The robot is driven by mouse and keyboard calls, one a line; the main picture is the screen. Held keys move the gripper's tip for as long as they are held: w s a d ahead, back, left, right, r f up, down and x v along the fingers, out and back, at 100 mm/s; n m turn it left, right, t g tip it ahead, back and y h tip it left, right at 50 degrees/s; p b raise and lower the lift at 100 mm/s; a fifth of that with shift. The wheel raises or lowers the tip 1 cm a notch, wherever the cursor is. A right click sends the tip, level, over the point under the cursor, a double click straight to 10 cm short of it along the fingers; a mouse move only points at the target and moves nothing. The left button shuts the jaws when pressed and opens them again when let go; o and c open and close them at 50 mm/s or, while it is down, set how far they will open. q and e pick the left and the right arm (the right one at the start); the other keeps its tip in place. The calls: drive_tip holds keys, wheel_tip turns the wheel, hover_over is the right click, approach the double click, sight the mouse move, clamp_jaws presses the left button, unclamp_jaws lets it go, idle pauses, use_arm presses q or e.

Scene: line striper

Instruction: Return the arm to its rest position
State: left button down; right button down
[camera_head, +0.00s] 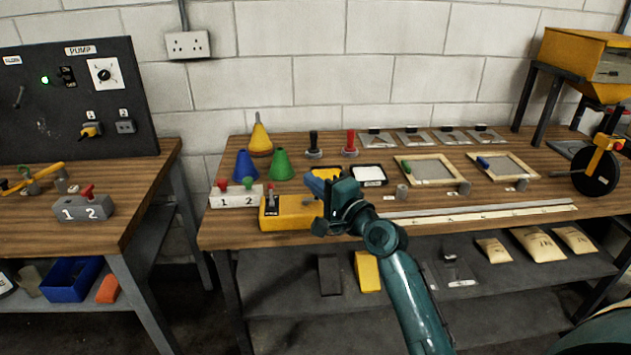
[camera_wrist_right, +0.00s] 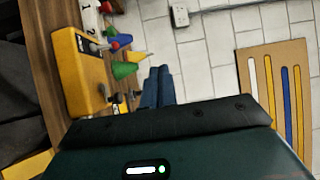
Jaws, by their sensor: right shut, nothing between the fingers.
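My right arm (camera_head: 410,300), teal with dark joints, comes up from the bottom right of the head view. Its right gripper (camera_head: 315,180) hangs over the front left part of the right workbench (camera_head: 330,240), in front of the yellow box (camera_head: 290,215) and partly hiding it. In the right wrist view the blue fingers of the right gripper (camera_wrist_right: 158,80) are together with nothing between them. The yellow box (camera_wrist_right: 82,72) stands to their left there. My left gripper is not in view.
Blue (camera_head: 246,165) and green (camera_head: 281,165) cones and the white block marked 1 2 (camera_head: 235,199) stand near the gripper. Framed screens (camera_head: 432,168) lie right. A left workbench (camera_head: 130,200) carries a pump panel (camera_head: 80,90). A gap separates the benches.

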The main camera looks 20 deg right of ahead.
drive_tip(key=shift+s, duration=0.1)
idle(0.4)
drive_tip(key=s+a+f+n+g+h, duration=0.1)
drive_tip(key=s+a+f+n+g, duration=0.1)
drive_tip(key=s+f+n, duration=0.5)
drive_tip(key=s+a+f+g+h, duration=0.15)
drive_tip(key=s+f, duration=0.25)
drive_tip(key=f, duration=0.7)
drive_tip(key=s+a+f+n+g, duration=0.1)
drive_tip(key=s+f+n+g, duration=0.1)
drive_tip(key=s+f+n, duration=0.3)
drive_tip(key=s+a+f+n+g, duration=0.2)
drive_tip(key=s+f+n, duration=0.3)
drive_tip(key=s, duration=0.9)
drive_tip(key=shift+a+f, duration=0.3)
drive_tip(key=shift+d, duration=0.1)
